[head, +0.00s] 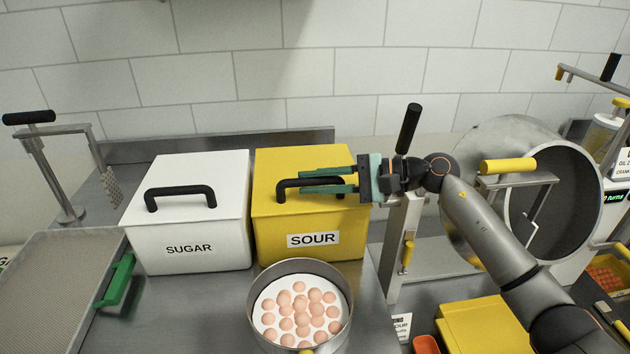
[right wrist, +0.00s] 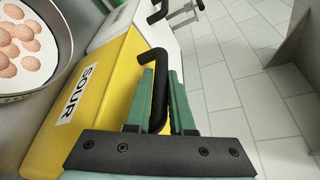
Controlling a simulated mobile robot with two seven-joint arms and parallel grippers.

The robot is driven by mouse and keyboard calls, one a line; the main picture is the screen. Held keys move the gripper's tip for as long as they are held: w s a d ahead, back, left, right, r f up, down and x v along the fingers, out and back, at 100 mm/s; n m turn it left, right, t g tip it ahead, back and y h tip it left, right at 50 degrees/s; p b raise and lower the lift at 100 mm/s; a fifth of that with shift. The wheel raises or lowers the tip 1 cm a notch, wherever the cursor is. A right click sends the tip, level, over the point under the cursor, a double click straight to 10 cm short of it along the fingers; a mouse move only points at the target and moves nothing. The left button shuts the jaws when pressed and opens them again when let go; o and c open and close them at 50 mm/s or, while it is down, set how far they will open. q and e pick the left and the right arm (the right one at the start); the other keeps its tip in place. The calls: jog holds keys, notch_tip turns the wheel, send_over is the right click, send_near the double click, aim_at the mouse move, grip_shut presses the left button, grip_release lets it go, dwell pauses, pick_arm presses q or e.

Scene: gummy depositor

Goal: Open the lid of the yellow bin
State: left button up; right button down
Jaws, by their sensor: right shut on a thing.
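The yellow bin (head: 268,222) with the SOUR label stands on the steel counter in the head view, its lid closed. It also shows in the right wrist view (right wrist: 60,135). A black handle (head: 284,190) sits on top of its lid. My right gripper (head: 302,180) reaches in from the right over the lid, its green fingers shut on the handle. In the right wrist view the black handle (right wrist: 158,80) passes between the fingers. My left gripper is not in view.
The white SUGAR bin (head: 190,235) stands close on the left of the yellow bin. A round pan (head: 253,318) with several pinkish balls stands in front. A large metal drum (head: 510,135) is at the right. A mesh tray (head: 60,290) lies at the left.

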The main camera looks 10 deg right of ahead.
jog(key=shift+w+r, duration=0.1)
jog(key=shift+r, duration=0.4)
jog(key=w+r+m+g+p, duration=0.2)
jog(key=w+r+m+p, duration=0.2)
jog(key=r, duration=0.6)
jog(key=shift+w+r+h+p, duration=0.3)
jog(key=shift+w+h+p, duration=0.1)
jog(key=shift+w, duration=0.6)
